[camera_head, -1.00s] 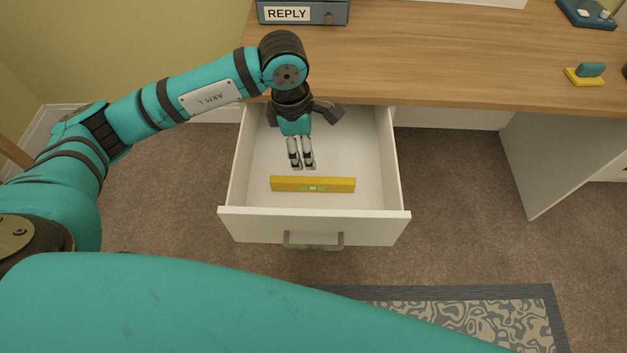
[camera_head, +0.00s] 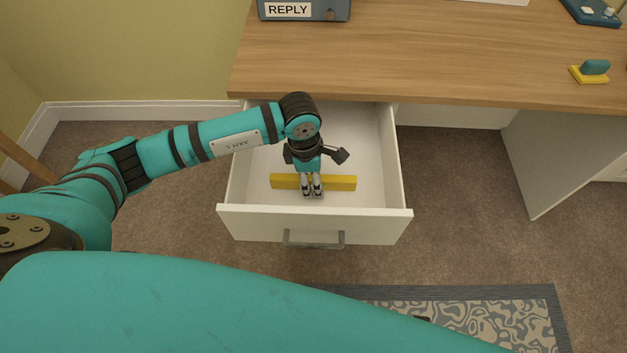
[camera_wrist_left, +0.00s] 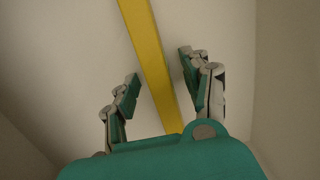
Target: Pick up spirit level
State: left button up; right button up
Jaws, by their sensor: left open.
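The yellow spirit level (camera_head: 340,183) lies flat in the open white drawer (camera_head: 375,160), near its front wall. My left gripper (camera_head: 313,193) is over the middle of the level in the head view and hides its centre. In the left wrist view the level (camera_wrist_left: 148,50) runs between the two spread fingers of my left gripper (camera_wrist_left: 160,92), with a gap on each side. The gripper is open and holds nothing. How high the fingertips are above the drawer floor is hard to tell. My right gripper is not in view.
The drawer walls stand close around the left gripper, with the front wall (camera_head: 315,225) and its handle (camera_head: 314,240) nearest. The wooden desk top (camera_head: 430,60) overhangs behind. On it are a blue REPLY box (camera_head: 335,10) and a yellow and teal object (camera_head: 592,71).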

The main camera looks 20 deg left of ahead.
pick_arm(q)
grip_shut()
jog(key=shift+r, duration=0.1)
dwell(0.3)
